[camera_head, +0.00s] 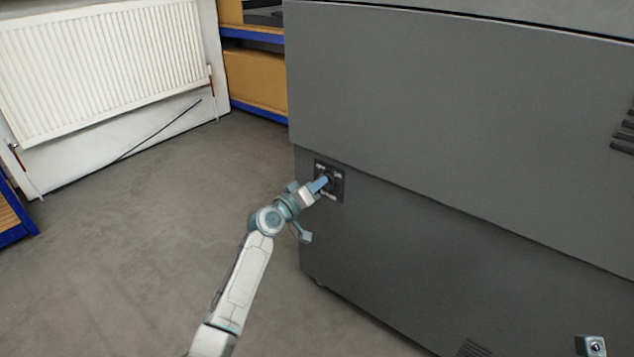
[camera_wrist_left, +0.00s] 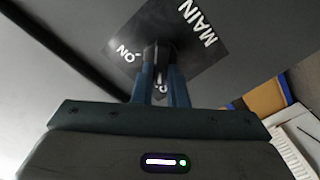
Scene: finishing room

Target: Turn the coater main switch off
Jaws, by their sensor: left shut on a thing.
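The coater main switch is on a small dark plate (camera_head: 335,171) on the grey cabinet's front, near its left edge. In the left wrist view the plate (camera_wrist_left: 196,62) carries the white word MAIN and a label that looks like ON. The dark switch knob (camera_wrist_left: 152,52) stands out from the plate. My left gripper (camera_head: 324,183) reaches in from below left. Its two blue fingers (camera_wrist_left: 160,82) are shut on the knob. The fingers partly cover the knob and a further mark, so I cannot tell the setting.
The grey coater cabinet (camera_head: 450,120) fills the right side. A white radiator (camera_head: 105,65) is on the wall at upper left. A shelf with blue edges and cardboard boxes (camera_head: 256,80) stands behind. The floor (camera_head: 140,240) to the left is clear.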

